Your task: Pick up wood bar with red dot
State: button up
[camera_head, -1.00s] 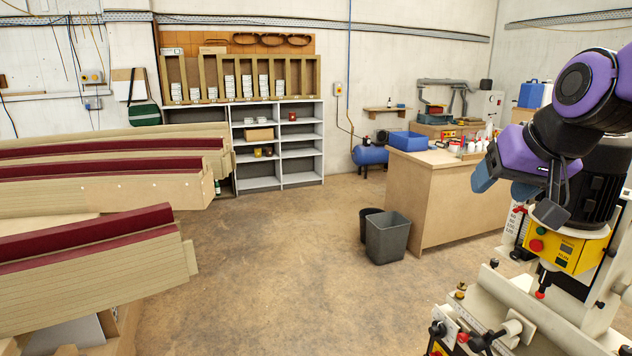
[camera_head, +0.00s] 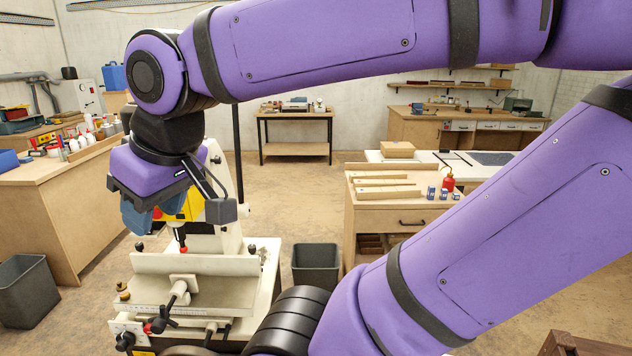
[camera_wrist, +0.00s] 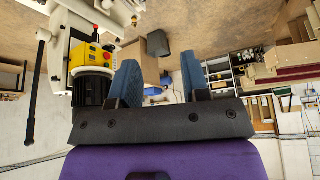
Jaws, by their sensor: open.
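Several pale wood bars (camera_head: 388,192) lie side by side on top of a small wooden cabinet (camera_head: 375,222), right of centre in the head view. No red dot can be made out on them at this distance. My gripper (camera_head: 140,218) is at the left in the head view, well away from the bars, above the white machine. In the wrist view my gripper (camera_wrist: 159,82) shows two blue fingers spread apart with nothing between them. The wrist view looks upside down and shows none of the bars on the cabinet.
A white machine with a metal bed (camera_head: 195,285) stands close below my gripper. A grey bin (camera_head: 315,265) stands between it and the cabinet. Open floor lies behind.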

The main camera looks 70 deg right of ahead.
aim_at(357, 183)
jog(key=z, duration=2.6)
